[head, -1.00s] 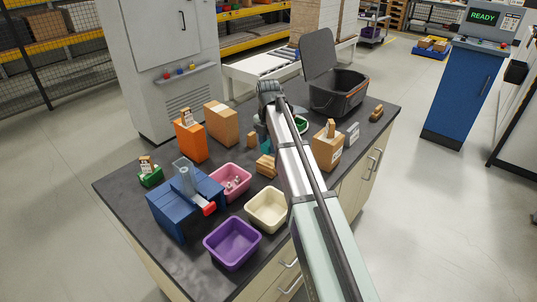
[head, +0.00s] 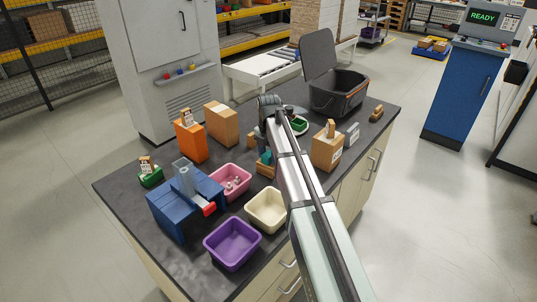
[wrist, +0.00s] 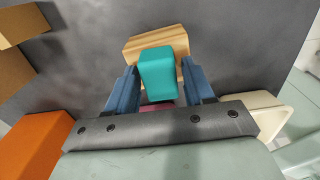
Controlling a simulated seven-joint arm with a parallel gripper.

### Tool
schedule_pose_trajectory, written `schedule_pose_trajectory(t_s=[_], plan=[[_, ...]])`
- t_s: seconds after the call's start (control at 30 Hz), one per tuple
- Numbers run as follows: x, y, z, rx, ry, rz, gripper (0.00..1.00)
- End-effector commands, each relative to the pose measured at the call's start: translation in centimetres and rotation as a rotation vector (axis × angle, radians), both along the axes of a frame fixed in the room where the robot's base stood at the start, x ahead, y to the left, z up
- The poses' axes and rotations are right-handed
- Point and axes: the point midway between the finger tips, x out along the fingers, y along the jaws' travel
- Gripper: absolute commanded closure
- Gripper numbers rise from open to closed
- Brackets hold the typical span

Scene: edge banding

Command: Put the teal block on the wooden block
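The teal block (wrist: 157,74) is between the two fingers of my gripper (wrist: 160,82) in the wrist view. The fingers appear closed on its sides, though the contact is not fully clear. The wooden block (wrist: 172,43) lies just beyond the teal block, which covers part of it. In the head view the teal block (head: 265,157) shows just above the wooden block (head: 265,169), beside my arm. I cannot tell whether the two blocks touch. My gripper is mostly hidden by my arm in the head view.
A pink bin (head: 244,193), a cream bin (head: 267,225) and a purple bin (head: 232,263) stand nearby. A blue fixture (head: 165,212), an orange box (head: 190,153) and a cardboard box (head: 221,124) are to the left. A dark open-lidded bin (head: 326,105) stands at the back right.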

Motion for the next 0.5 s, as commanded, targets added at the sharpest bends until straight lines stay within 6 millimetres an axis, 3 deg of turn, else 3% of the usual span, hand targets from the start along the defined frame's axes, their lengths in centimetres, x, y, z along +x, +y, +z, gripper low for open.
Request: schedule_pose_trajectory(t_s=[0.13, 0.5], plan=[[0.0, 0.0, 0.01, 0.0, 0.0, 0.0, 0.33], [0.05, 0.01, 0.65, 0.0, -0.001, 0.0, 0.33]])
